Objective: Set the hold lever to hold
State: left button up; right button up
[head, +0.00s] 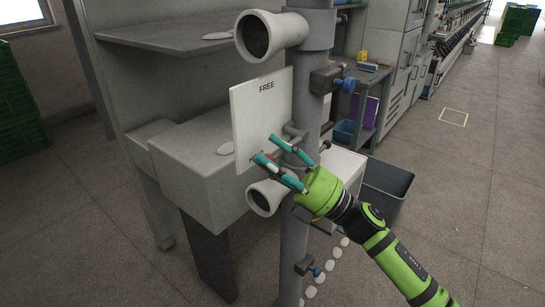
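A white plate (256,108) stands on a grey vertical post (312,112). It reads "FREE" near the top; lettering near its bottom edge is mostly hidden by a fingertip. A small red part (269,156), which looks like the hold lever's end, shows low on the plate by that lettering. The rest of the lever is hard to make out behind my fingers. My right gripper (265,149) reaches in from the lower right. Its two teal fingers are apart, with the red part between them; I cannot tell whether they touch it. My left gripper is not in view.
Cone-shaped grey horns (268,35) stick out from the post above and below the plate. A blue-knobbed clamp (343,83) sits on the post's right side. A dark bin (385,187) stands on the floor behind my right arm. The floor at right is open.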

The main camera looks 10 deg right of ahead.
jog(key=v, duration=1.2)
jog(key=w+d+f+m+t+h+p, duration=0.1)
jog(key=w+d+f+m+t+h, duration=0.2)
jog(key=f+m+h, duration=0.5)
jog(key=w+d+f+m+t+h, duration=0.3)
jog(key=d+f+m+h, duration=0.1)
jog(key=f+m, duration=0.4)
jog(key=s+d+f+m+g+h+p, duration=0.1)
jog(key=s+f+m+g+h, duration=0.25)
jog(key=f, duration=0.95)
jog(key=s+d+f+m+g+h+p, duration=0.15)
jog(key=s+f+m+h, duration=0.25)
jog(key=f, duration=0.8)
jog(key=s+a+f+m+g+h, duration=0.1)
jog(key=s+f+m+g, duration=0.15)
jog(key=s+f, duration=0.45)
jog(key=s+a+f+m+g, duration=0.1)
jog(key=s+f+g, duration=0.2)
jog(key=s+f, duration=0.35)
jog(key=s+a+f+m+g, duration=0.1)
jog(key=s+a+f+g, duration=0.1)
jog(key=s, duration=1)
jog(key=s+a+f+m+g+p, duration=0.1)
jog(key=s+a+f+g, duration=0.2)
jog(key=s, duration=0.9)
notch_tip(320, 180, down, 3)
jog(key=shift+f+m+g, duration=0.1)
jog(key=shift+m+g, duration=0.3)
jog(key=shift+g, duration=0.65)
